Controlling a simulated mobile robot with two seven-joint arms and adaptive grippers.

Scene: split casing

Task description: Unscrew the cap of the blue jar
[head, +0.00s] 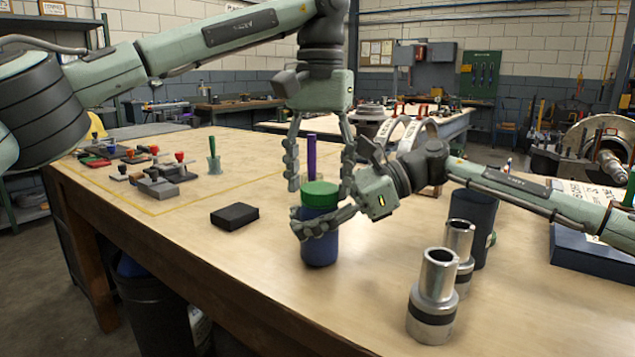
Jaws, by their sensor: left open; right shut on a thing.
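The blue jar (320,248) stands upright on the wooden table. Its green cap (320,194) sits on top of it. My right gripper (312,221) comes in from the right and is shut on the blue jar just below the cap. My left gripper (319,185) points straight down from above. It is open, with one finger to the left of the cap and the other to the right, both apart from each other. I cannot tell whether either finger touches the cap.
A black box (234,216) lies left of the jar. Two metal cylinders (434,300) and a dark cup (471,225) stand to the right. A purple rod (311,157) rises behind the cap. Several stamp-like tools (155,185) lie at the far left. The table's front left is clear.

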